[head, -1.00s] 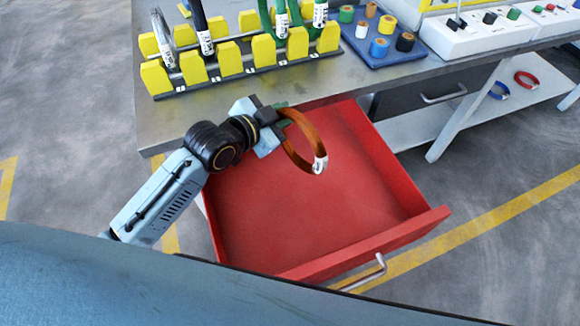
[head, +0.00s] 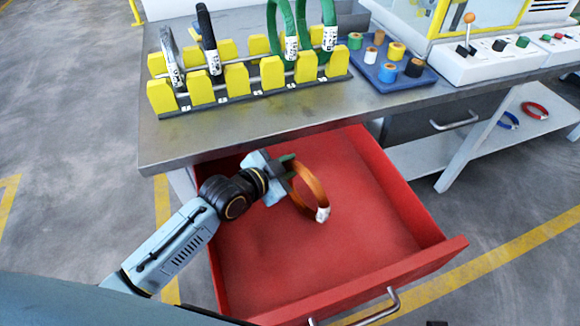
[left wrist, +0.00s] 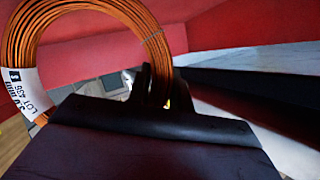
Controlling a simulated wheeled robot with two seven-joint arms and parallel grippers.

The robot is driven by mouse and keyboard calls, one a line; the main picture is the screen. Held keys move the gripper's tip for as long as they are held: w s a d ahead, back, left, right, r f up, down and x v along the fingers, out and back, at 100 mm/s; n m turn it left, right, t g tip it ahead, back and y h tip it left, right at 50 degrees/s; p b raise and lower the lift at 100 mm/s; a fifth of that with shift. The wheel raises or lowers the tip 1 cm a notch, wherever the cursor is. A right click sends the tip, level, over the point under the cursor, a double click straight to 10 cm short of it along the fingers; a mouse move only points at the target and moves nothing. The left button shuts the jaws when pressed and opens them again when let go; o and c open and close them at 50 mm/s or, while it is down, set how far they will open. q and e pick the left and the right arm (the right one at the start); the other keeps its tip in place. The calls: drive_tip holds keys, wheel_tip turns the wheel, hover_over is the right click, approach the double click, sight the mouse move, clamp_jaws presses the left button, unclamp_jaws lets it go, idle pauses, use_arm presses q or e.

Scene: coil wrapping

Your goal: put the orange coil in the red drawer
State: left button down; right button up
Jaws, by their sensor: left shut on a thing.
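The orange coil (head: 310,183) hangs in my left gripper (head: 287,168), which is shut on its upper left edge. The coil has a white label at its lower end. In the left wrist view the coil (left wrist: 95,8) stands in front of the red walls, with its label at the left and the gripper fingers (left wrist: 153,85) on its right side. The red drawer (head: 405,268) is pulled open below the bench. The coil and gripper are over the drawer's inside; whether the coil touches the floor I cannot tell. My right gripper is not in view.
The steel bench top (head: 200,140) lies behind the drawer, with a yellow rack (head: 236,78) holding several coils. A blue tray (head: 405,82) with tape rolls stands right of it. A closed dark drawer (head: 410,122) and a low shelf (head: 530,110) are at the right.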

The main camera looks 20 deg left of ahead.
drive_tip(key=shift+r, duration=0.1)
use_arm(q)
drive_tip(key=c, duration=1.7)
unclamp_jaws()
drive_tip(key=shift+f, duration=0.15)
drive_tip(key=o, duration=0.4)
drive_tip(key=shift+o, duration=0.2)
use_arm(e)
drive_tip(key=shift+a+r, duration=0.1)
use_arm(q)
drive_tip(key=shift+r, duration=0.2)
drive_tip(key=p+v, duration=0.2)
drive_tip(key=v, duration=0.5)
drive_tip(key=shift+p, duration=0.35)
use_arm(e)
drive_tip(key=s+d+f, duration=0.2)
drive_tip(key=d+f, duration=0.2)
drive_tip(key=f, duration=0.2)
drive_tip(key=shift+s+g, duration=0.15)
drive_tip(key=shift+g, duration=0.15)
use_arm(q)
drive_tip(key=shift+o, duration=0.4)
drive_tip(key=shift+s+a+r, duration=0.1)
drive_tip(key=shift+s, duration=0.05)
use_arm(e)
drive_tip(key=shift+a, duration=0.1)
use_arm(q)
drive_tip(key=o, duration=1.2)
